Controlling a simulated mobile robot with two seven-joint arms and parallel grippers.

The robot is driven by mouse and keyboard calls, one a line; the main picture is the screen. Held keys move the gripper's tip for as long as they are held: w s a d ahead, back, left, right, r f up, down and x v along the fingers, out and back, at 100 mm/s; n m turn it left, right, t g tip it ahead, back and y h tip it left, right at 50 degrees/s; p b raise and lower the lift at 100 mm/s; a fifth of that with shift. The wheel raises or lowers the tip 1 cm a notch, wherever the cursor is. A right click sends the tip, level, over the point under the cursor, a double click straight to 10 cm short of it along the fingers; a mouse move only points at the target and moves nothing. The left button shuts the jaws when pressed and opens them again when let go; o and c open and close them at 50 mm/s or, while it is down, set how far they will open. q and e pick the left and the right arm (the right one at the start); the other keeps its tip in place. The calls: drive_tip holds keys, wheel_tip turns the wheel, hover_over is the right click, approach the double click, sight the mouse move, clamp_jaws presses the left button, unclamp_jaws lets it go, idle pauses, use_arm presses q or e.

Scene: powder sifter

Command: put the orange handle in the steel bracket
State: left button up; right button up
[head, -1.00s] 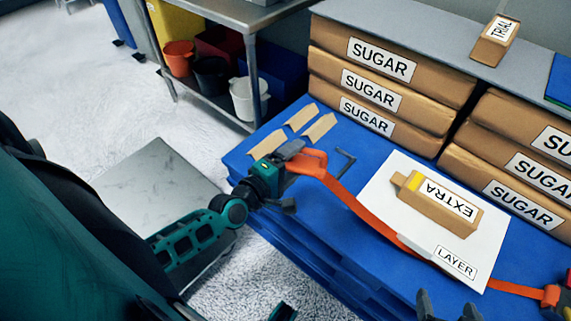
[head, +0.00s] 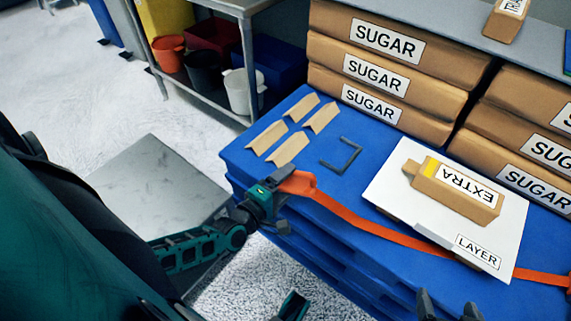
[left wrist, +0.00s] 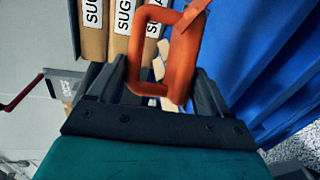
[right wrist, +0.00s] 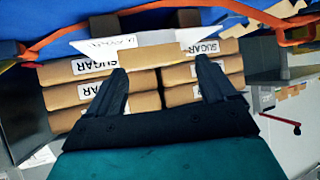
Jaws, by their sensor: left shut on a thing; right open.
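The orange handle (head: 299,183) is a loop at the left end of an orange strap (head: 380,232); it also shows in the left wrist view (left wrist: 178,62). My left gripper (head: 278,184) is shut on this handle at the front left edge of the blue surface.
A white LAYER sheet (head: 400,205) bears a brown EXTRA package (head: 455,190); the strap runs along its front edge. Several tan pieces (head: 290,148) lie left of the bracket. Stacked SUGAR packages (head: 385,75) stand behind. Bare blue surface (head: 325,118) surrounds the bracket.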

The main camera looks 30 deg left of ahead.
sight(285, 193)
use_arm(q)
wheel_tip(285, 193, down, 4)
drive_tip(key=shift+w+f+b, duration=0.1)
drive_tip(key=shift+b, duration=0.65)
wheel_tip(285, 193, down, 5)
drive_tip(key=b, duration=0.2)
drive_tip(key=shift+b, duration=0.4)
use_arm(e)
drive_tip(key=f, duration=0.1)
drive_tip(key=a+f, duration=0.1)
drive_tip(key=shift+w+a+f, duration=0.3)
drive_tip(key=shift+f, duration=0.1)
use_arm(q)
drive_tip(key=shift+f, duration=0.2)
drive_tip(key=o, duration=1)
drive_tip(key=shift+o, duration=0.4)
use_arm(e)
drive_tip(key=shift+d+y, duration=0.1)
drive_tip(key=shift+y, duration=0.2)
use_arm(q)
drive_tip(key=shift+r, duration=0.1)
